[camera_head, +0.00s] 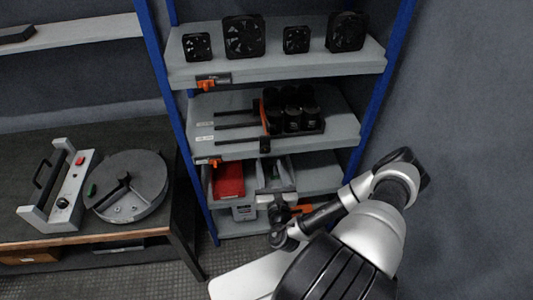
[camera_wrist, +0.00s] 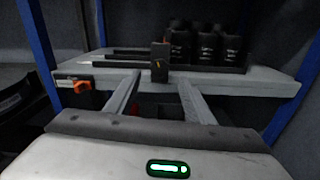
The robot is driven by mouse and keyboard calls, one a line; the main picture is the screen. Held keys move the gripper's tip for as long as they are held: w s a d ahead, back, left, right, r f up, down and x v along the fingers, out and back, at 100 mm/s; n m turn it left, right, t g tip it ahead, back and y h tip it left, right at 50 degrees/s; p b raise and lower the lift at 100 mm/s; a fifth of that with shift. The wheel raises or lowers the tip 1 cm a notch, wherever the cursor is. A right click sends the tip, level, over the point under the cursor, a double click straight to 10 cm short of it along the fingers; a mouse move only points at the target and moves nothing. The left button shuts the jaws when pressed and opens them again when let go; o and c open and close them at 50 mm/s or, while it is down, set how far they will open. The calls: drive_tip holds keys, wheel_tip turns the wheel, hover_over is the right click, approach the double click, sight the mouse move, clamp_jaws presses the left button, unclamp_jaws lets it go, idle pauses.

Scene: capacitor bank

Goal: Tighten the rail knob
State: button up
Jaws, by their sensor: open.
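A small black block-shaped part, which looks like the rail knob (camera_head: 265,145), sits at the front edge of the middle shelf, at the end of the dark rails. My gripper (camera_head: 274,166) is in front of the shelving at about the middle shelf's front edge. In the wrist view my gripper (camera_wrist: 160,85) is open, with its two grey fingers apart and nothing between them. Whether they touch the shelf cannot be told.
The middle shelf (camera_head: 340,135) carries dark rails (camera_head: 235,126) and several black cylinders (camera_head: 292,105). An orange lever (camera_wrist: 75,85) sits at its left front edge. Several fans (camera_head: 244,36) stand above. A red bin (camera_head: 228,180) is below. Blue posts (camera_head: 385,85) bound the shelving.

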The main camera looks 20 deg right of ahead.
sight(266, 151)
drive_tip(key=x, duration=0.7)
drive_tip(key=shift+w, duration=0.1)
drive_tip(key=c, duration=1)
drive_tip(key=shift+c, duration=0.2)
